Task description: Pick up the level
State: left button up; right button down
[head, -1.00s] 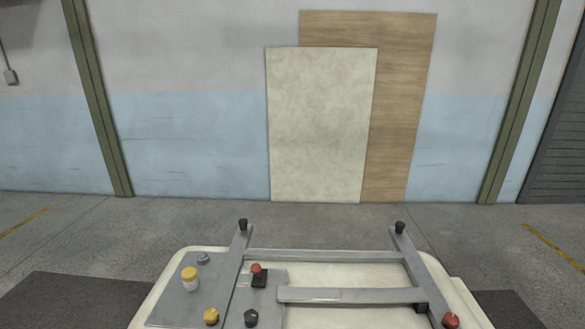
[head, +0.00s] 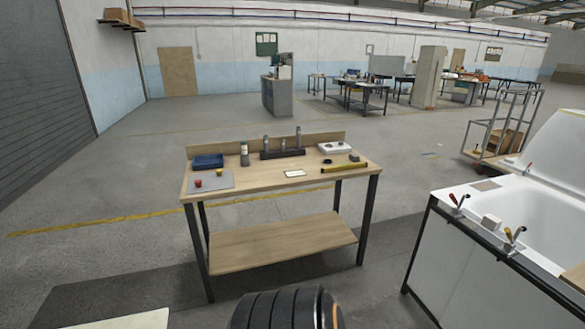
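A yellow level (head: 343,168) lies flat near the right front edge of the wooden workbench (head: 255,182) in the head view. It is long and thin and runs roughly along the bench's front edge. A small greyish block (head: 354,157) sits just behind it. A dark ribbed rounded part of mine shows at the bottom middle, but neither gripper is in view.
The bench also holds a blue tray (head: 208,161), a grey mat (head: 212,183), a bottle (head: 244,155), a dark rack (head: 283,153), a white box (head: 334,147) and a white card (head: 294,174). A white bathtub shell (head: 530,215) stands at right. Floor before the bench is mostly clear.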

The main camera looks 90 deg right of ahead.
aim_at(338, 168)
jog(key=z, duration=0.45)
jog(key=i+z, duration=0.1)
jog(key=z, duration=1.35)
jog(key=i+z, duration=0.1)
jog(key=z, duration=0.35)
jog(key=j+z, duration=0.1)
jog(key=z, duration=0.85)
jog(key=i+u, duration=0.1)
jog(key=i, duration=1.35)
jog(key=i+u, duration=0.15)
jog(key=i, duration=0.55)
jog(key=i+l+u, duration=0.1)
jog(key=i, duration=0.65)
jog(key=l, duration=0.1)
